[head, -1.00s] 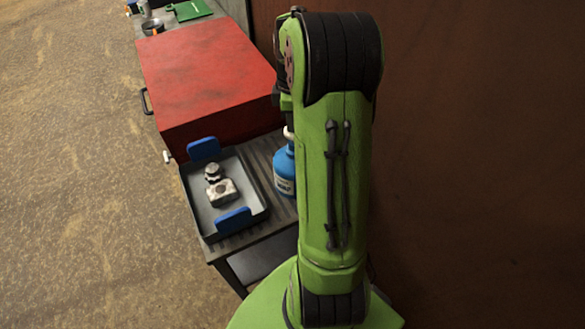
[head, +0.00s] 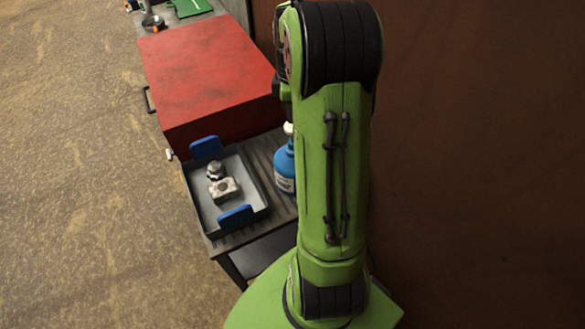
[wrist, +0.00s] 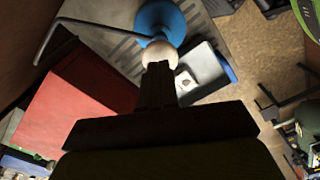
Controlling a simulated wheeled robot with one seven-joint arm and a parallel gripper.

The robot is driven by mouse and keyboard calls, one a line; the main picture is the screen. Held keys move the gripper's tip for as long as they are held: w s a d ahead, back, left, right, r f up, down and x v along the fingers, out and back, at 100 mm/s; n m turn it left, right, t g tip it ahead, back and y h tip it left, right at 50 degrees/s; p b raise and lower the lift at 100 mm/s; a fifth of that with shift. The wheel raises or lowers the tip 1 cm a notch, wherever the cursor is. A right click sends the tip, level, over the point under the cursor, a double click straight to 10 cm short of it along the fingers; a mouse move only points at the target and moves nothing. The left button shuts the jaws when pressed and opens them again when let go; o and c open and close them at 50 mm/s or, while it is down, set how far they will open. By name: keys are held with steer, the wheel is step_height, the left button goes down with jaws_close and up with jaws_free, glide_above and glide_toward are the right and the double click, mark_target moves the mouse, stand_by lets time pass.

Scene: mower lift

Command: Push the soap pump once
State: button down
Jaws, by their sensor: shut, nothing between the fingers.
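The soap pump is a blue bottle (head: 285,168) with a pale label and a white top (head: 288,128), upright on the bench between the grey tray and my arm. In the wrist view the blue bottle (wrist: 160,18) is seen from above with its whitish pump head (wrist: 159,51). My gripper (wrist: 156,68) is shut and empty, its fingertips overlapping the near edge of the pump head in that view. I cannot tell whether they touch it. My arm hides the gripper in the head view.
A grey tray (head: 203,205) with blue handles holds a small metal part (head: 222,188). A red box (head: 207,75) stands behind it. A brown wall (head: 480,160) rises on the right; open floor lies left.

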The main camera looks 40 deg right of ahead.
steer(key=shift+r, duration=0.15)
step_height(320, 180, up, 6)
steer(key=p, duration=0.5)
steer(key=shift+a, duration=0.1)
